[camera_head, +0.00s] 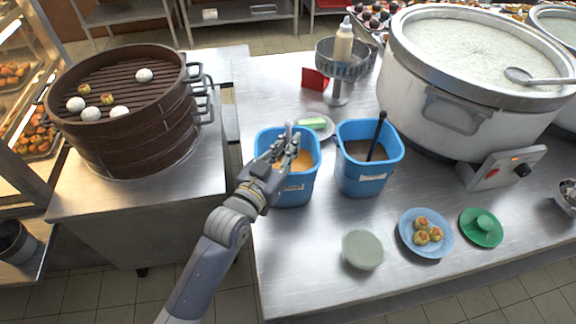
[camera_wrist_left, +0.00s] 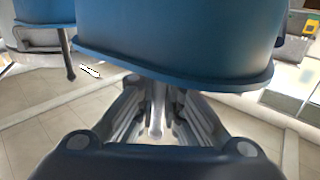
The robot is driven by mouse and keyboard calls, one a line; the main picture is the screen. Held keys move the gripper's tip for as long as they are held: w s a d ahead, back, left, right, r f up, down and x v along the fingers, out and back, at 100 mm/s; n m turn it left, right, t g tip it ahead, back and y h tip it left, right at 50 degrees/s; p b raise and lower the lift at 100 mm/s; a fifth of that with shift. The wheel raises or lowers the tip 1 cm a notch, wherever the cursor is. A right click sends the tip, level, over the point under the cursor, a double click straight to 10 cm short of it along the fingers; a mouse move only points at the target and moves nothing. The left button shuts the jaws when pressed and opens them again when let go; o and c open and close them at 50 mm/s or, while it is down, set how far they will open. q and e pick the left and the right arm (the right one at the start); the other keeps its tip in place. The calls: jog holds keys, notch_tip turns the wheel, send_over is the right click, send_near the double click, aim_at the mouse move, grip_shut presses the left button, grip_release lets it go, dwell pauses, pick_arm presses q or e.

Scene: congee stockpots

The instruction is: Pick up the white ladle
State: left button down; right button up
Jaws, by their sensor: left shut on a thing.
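The white ladle (camera_head: 289,129) stands in the left blue tub (camera_head: 298,187), which holds an orange liquid; its bowl is hidden. My left gripper (camera_head: 284,147) is over this tub with its fingers shut on the ladle's handle. In the left wrist view the pale ladle handle (camera_wrist_left: 157,110) shows between the fingers, close to the blue tub (camera_wrist_left: 185,45). My right gripper is not in view.
A second blue tub (camera_head: 363,178) with a black-handled ladle (camera_head: 377,137) stands just right. A large stockpot (camera_head: 440,110) is behind it. A bowl (camera_head: 362,250), blue plate (camera_head: 410,240) and green plate (camera_head: 470,234) lie in front. Steamer baskets (camera_head: 130,135) stand left.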

pick_arm(q)
notch_tip(320, 180, up, 10)
jog(key=shift+r, duration=0.1)
notch_tip(320, 180, up, 12)
jog(key=p, duration=1.1)
jog(key=shift+f+p, duration=0.2)
jog(key=shift+p, duration=0.2)
jog(key=shift+f, duration=0.1)
